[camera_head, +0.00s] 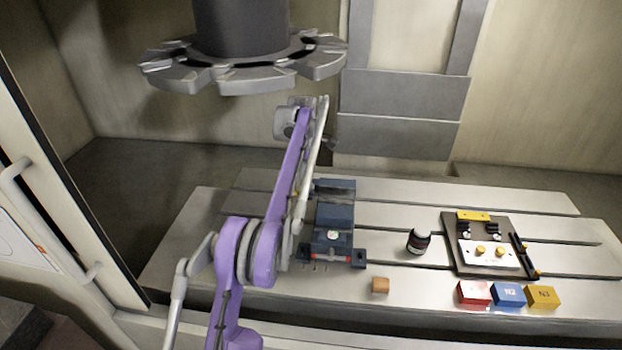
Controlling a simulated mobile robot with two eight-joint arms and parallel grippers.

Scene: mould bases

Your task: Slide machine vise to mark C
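The machine vise (333,222) is dark blue-grey and sits on the slotted machine table (385,215), right beside my purple arm. A red part with light ends shows at its front, and a dark lug sticks out at its front right. The arm covers the vise's left side. My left arm rises from the bottom and bends near the top; its gripper is hidden or cannot be made out beside the vise, so contact cannot be told. Tiny marks lie by the vise's front edge, too small to read; mark C cannot be picked out. My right gripper is not in view.
A dark plate (465,262) with fittings lies farther right, behind red (474,293), blue (508,295) and yellow (542,297) blocks. A toothed tool carousel (245,78) hangs above.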

